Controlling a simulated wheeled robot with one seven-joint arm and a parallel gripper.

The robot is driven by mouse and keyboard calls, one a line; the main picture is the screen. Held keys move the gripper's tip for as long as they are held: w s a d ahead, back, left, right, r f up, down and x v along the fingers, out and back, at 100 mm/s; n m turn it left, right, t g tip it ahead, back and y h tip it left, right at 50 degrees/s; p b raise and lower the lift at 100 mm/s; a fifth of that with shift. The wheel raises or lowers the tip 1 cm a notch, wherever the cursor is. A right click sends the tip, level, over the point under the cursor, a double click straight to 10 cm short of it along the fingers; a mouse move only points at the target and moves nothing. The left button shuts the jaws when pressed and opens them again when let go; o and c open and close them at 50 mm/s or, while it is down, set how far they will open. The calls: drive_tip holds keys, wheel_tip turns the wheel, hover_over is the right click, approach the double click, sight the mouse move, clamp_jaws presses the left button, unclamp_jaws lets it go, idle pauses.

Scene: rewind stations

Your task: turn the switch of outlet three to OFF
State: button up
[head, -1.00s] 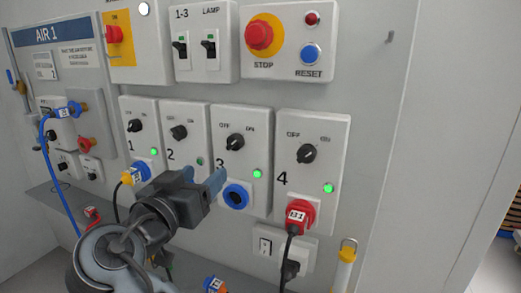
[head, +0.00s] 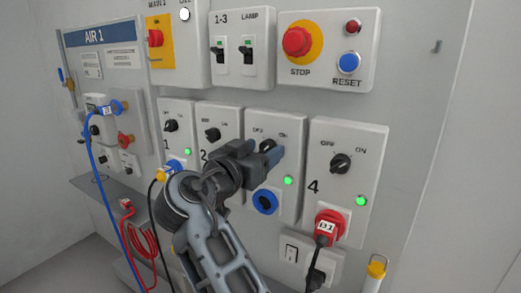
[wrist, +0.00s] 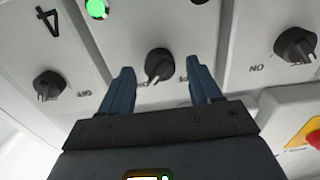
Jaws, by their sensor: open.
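The outlet three panel (head: 289,210) is between outlets two and four; its number is hidden by my arm. Its black rotary switch (wrist: 159,62) shows in the wrist view, which is upside down. The white mark on the switch points toward the ON side. The green lamp (head: 288,181) on this panel is lit, and its blue socket (head: 265,201) is empty. My gripper (head: 270,153) is open in front of the switch and hides it in the head view. In the wrist view, my gripper (wrist: 163,84) has one finger to each side of the switch, with no visible contact.
The outlet four switch (head: 341,163) and red plug (head: 328,227) are close on the right. The outlet two switch (head: 212,134) is on the left. Breakers (head: 233,52) and the red stop button (head: 298,41) are above. A blue cable (head: 106,215) hangs at left.

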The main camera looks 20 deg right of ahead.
drive_tip(key=c, duration=1)
drive_tip(key=shift+c, duration=0.2)
drive_tip(key=shift+n, duration=0.3)
drive_tip(key=n+p, duration=0.2)
drive_tip(key=n, duration=0.2)
drive_tip(key=shift+r, duration=0.1)
drive_tip(key=n+p, duration=0.3)
drive_tip(key=n, duration=0.2)
drive_tip(key=shift+w+a, duration=0.1)
drive_tip(key=n+p, duration=0.4)
drive_tip(key=n, duration=0.1)
drive_tip(key=shift+f+n+p, duration=0.2)
drive_tip(key=shift+n+p, duration=1.2)
drive_tip(key=shift+n, duration=0.2)
drive_tip(key=shift+f, duration=0.1)
